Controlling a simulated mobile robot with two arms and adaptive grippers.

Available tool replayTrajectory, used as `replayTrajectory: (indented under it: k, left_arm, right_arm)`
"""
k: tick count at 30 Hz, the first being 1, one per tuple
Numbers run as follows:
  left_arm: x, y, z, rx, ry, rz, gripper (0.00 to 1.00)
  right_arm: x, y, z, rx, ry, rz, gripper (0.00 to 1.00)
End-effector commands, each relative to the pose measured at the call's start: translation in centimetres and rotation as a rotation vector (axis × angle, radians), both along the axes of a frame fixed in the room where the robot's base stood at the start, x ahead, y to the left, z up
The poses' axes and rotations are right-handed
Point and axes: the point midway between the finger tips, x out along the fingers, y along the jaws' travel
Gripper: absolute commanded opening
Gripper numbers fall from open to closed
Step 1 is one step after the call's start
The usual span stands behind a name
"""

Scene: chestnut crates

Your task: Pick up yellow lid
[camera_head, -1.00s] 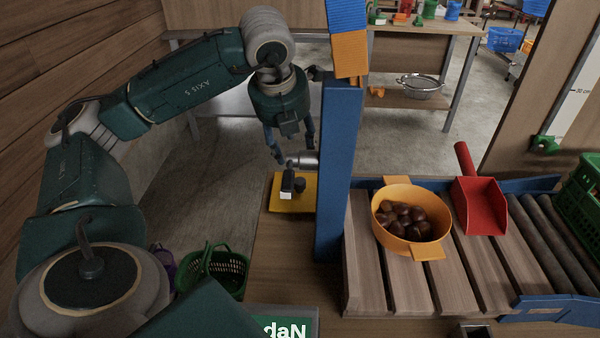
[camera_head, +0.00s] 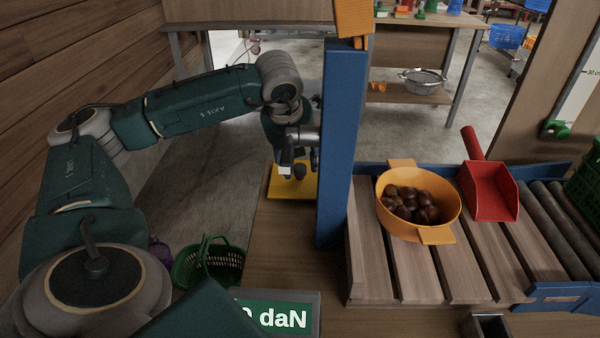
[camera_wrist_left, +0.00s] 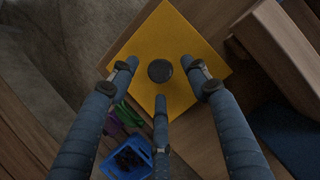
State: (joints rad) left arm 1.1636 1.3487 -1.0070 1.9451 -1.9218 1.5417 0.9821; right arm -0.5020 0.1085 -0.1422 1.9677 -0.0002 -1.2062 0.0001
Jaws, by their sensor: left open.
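The yellow lid (camera_head: 278,187) is a flat square plate with a dark round knob. It lies on the wooden surface left of the blue post, partly covered by my left gripper (camera_head: 293,173) in the head view. In the left wrist view, the lid (camera_wrist_left: 175,35) fills the upper middle and its knob (camera_wrist_left: 160,71) sits between the three spread fingers of my left gripper (camera_wrist_left: 164,86). The gripper is open above the lid, and I see no finger closed on the knob. My right gripper is not in view.
The blue post (camera_head: 342,150) stands close right of my left gripper. A yellow pot (camera_head: 400,226) of chestnuts and a red scoop (camera_head: 492,192) stand on the slatted surface to the right. A green basket (camera_head: 207,265) and a blue crate (camera_wrist_left: 115,168) are nearby.

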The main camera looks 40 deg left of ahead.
Motion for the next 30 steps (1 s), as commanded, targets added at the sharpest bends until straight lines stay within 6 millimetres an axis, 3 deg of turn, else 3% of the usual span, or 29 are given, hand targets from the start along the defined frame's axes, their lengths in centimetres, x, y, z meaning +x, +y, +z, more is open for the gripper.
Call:
replayTrajectory:
  k: [3,11,19,30]
  left_arm:
    - [0.46,0.18,-1.33,-0.001,0.001,0.000,0.47]
    - [0.62,0.26,-1.60,0.000,-0.001,0.000,0.47]
    - [0.60,0.25,-1.58,0.000,-0.001,0.000,0.00]
    - [0.64,0.26,-1.28,-0.001,-0.003,-0.001,0.00]
  right_arm:
    - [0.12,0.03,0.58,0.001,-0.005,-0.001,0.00]
    - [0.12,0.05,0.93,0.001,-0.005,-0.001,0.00]
    - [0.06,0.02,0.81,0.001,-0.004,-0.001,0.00]
    - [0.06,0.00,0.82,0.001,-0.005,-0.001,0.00]
